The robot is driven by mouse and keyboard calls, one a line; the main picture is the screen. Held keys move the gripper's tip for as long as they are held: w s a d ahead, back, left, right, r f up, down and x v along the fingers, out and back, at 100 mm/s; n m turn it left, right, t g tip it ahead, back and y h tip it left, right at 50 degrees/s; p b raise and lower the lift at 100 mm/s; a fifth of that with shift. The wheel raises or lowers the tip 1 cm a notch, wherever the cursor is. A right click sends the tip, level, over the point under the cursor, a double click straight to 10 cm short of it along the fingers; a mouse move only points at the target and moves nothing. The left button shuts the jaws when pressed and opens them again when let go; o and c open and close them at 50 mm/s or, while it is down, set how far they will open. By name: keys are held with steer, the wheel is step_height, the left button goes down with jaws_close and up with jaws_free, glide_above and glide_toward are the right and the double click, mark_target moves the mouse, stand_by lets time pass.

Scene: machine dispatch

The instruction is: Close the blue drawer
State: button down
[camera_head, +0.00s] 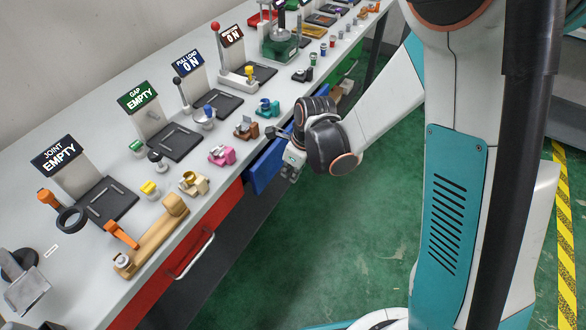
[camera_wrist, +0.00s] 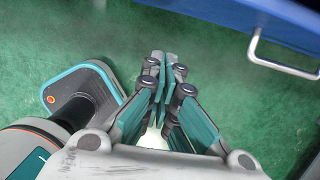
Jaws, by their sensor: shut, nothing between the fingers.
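The blue drawer (camera_head: 264,168) is in the front of the long bench and stands pulled out, its front beyond the bench edge. Part of it is hidden behind my gripper and wrist in the head view. In the wrist view, the blue drawer (camera_wrist: 245,12) fills the top right edge, with its silver bar handle (camera_wrist: 285,68) facing the floor area. My gripper (camera_wrist: 165,72) is shut and empty, left of the handle and apart from it in that view.
A red drawer (camera_head: 150,302) with a silver handle (camera_head: 193,257) is left of the blue one and looks shut. A green drawer (camera_head: 348,65) lies farther right. The bench top (camera_head: 130,215) carries several signs, stands and small parts. The green floor (camera_head: 260,260) before the bench is clear.

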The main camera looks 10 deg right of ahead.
mark_target(267, 176)
steer(key=w+a+f+b, duration=0.2)
steer(key=w+a+f, duration=0.1)
steer(key=a+f, duration=0.1)
steer(key=shift+f+b, duration=0.35)
steer(key=shift+b, duration=0.05)
steer(key=shift+w+a, duration=0.15)
steer(key=shift+w+a, duration=0.8)
steer(key=shift+a, duration=0.15)
steer(key=shift+d, duration=0.1)
